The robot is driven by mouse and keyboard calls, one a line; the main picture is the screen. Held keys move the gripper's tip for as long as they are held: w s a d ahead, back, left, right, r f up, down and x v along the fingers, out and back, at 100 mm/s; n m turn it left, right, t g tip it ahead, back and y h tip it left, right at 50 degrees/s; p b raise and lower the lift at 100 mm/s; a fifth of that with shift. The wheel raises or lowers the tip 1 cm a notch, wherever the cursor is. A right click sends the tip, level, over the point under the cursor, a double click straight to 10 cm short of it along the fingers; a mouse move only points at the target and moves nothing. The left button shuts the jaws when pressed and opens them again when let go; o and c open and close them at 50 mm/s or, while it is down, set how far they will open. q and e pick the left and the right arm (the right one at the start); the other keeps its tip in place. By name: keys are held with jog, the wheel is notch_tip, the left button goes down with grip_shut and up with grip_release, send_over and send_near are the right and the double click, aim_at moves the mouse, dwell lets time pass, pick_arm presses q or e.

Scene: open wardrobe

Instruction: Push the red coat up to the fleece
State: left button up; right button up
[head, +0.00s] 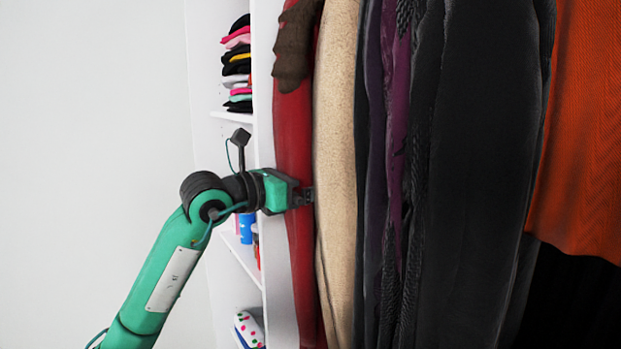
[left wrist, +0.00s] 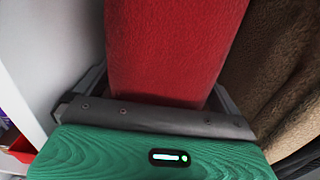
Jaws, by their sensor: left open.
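The red coat (head: 294,130) hangs at the left end of the row, with a dark brown patch at its top. The cream fleece (head: 336,130) hangs directly to its right, close against it. My left gripper (head: 303,196) is at the red coat at mid height. In the left wrist view its jaws (left wrist: 163,85) are open, one finger on each side of the red coat (left wrist: 175,40). The fleece, brownish there (left wrist: 285,65), is just right of the right finger. The fingertips are partly hidden by the coat. My right gripper is out of view.
White shelves (head: 233,116) with a stack of folded clothes (head: 238,65) stand left of the coat, behind my arm. Several dark garments (head: 470,150) hang close together right of the fleece. An orange knit (head: 585,130) hangs at the far right.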

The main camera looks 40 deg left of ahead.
pick_arm(q)
jog(key=c, duration=1.8)
jog(key=shift+s+d, duration=0.1)
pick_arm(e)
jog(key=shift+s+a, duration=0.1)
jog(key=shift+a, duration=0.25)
